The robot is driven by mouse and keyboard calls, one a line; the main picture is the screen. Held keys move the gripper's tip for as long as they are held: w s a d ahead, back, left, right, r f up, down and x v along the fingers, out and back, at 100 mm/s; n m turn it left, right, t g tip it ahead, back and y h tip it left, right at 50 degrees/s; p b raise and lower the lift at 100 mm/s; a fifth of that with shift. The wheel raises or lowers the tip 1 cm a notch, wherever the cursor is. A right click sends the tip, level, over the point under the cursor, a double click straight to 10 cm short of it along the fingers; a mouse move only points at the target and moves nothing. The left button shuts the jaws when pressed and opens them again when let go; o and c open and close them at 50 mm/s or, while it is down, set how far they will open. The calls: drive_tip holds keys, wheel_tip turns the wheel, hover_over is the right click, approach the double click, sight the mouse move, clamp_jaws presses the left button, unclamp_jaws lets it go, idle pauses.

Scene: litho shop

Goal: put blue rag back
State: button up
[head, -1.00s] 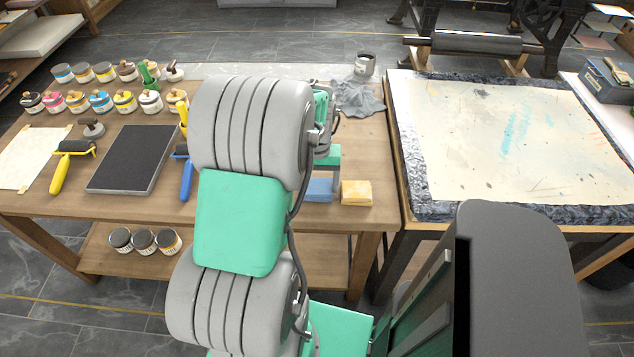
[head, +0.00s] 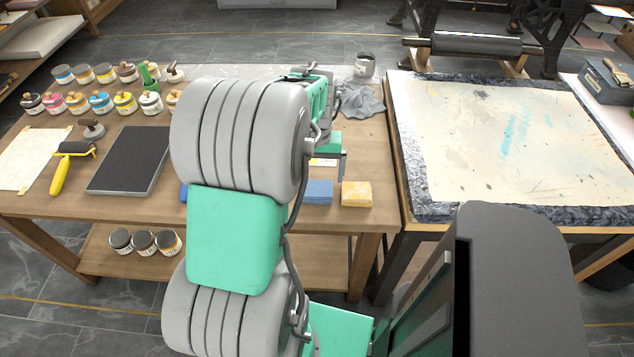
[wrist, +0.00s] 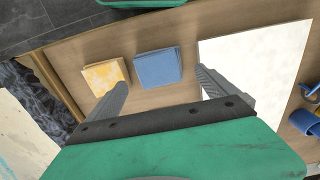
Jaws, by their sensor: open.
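The folded blue rag (head: 319,191) lies on the wooden table near its front edge, left of a folded yellow rag (head: 356,194); my arm partly hides its left side. In the wrist view the blue rag (wrist: 158,68) lies flat beside the yellow rag (wrist: 105,75). My gripper (wrist: 160,81) is open and empty above the table, with the blue rag seen between its two fingers. The left finger shows close to the yellow rag in the picture. In the head view my arm hides the fingers.
A white sheet (wrist: 255,75) and a blue roller (wrist: 303,121) lie to the right in the wrist view. A crumpled grey cloth (head: 361,101) and a tin (head: 364,66) are at the table's back. Ink jars, a black slab (head: 128,160) and a yellow roller (head: 66,165) stand left.

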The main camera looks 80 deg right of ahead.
sight(317, 187)
wheel_tip(317, 187, up, 7)
drive_tip(key=w+a+r+n+t, duration=0.15)
drive_tip(key=w+a+n, duration=0.65)
drive_tip(key=w+a, duration=1.35)
drive_tip(key=w+a+r+n+p, duration=0.1)
drive_tip(key=a+n, duration=0.2)
drive_tip(key=a, duration=0.7)
drive_tip(key=w+a+r+n+t+p, duration=0.1)
drive_tip(key=a+n, duration=0.3)
drive_tip(key=a, duration=0.6)
drive_tip(key=shift+w+r+n+p, duration=0.3)
drive_tip(key=shift+w+r+p, duration=0.2)
drive_tip(key=shift+w, duration=0.25)
drive_tip(key=shift+a+t, duration=0.1)
drive_tip(key=shift+t, duration=0.15)
